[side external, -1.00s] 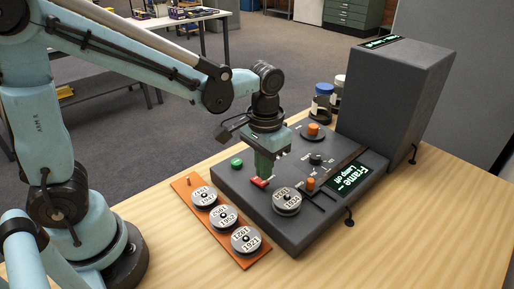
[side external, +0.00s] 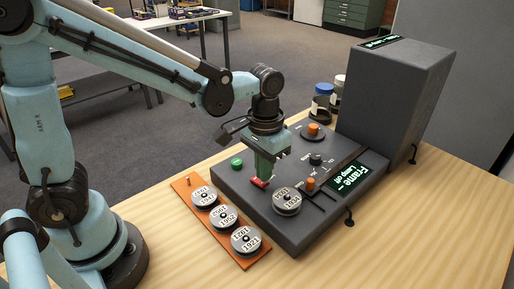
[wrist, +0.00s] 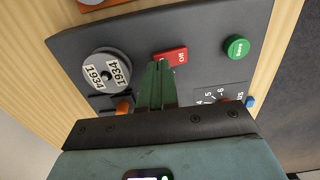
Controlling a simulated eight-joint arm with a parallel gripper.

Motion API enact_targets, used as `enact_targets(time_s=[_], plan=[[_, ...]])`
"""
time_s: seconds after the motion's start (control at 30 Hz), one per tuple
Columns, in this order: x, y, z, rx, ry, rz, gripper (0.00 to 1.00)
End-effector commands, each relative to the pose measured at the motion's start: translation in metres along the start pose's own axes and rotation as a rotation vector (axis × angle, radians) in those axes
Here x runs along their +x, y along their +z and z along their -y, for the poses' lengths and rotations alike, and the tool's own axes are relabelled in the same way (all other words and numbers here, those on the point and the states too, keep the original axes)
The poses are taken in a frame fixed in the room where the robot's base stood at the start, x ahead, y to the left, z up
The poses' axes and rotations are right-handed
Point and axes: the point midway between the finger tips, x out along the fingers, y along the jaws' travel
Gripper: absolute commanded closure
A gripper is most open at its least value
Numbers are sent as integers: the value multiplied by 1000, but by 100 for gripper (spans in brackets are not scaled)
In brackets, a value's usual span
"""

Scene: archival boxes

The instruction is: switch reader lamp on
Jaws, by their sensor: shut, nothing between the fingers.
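The reader is a dark grey machine (side external: 305,237) on the wooden table, with a tall grey housing behind its panel. Its small screen (side external: 350,177) shows "Frame" with a dash and "Lamp off". A red rocker switch (side external: 260,183) sits on the panel; in the wrist view the red switch (wrist: 171,55) is marked "Off". My gripper (side external: 262,178) points down at the switch, and its green fingers are shut and empty. In the wrist view my fingertips (wrist: 160,65) are at the near edge of the switch and hide part of it. I cannot tell whether they touch it.
A green button (side external: 237,163) is beside the switch. A reel labelled 1934 (wrist: 107,72) sits on the panel. Orange knobs (side external: 313,130) and a small dial (side external: 316,159) stand nearby. An orange rack (side external: 190,184) holds several reels. Bottles (side external: 321,102) stand behind.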

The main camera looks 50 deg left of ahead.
Motion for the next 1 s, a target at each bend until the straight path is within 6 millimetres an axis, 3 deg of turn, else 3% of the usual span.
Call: enact_targets(time_s=[1.0], plan=[[14,0,0,0,0,0,100]])
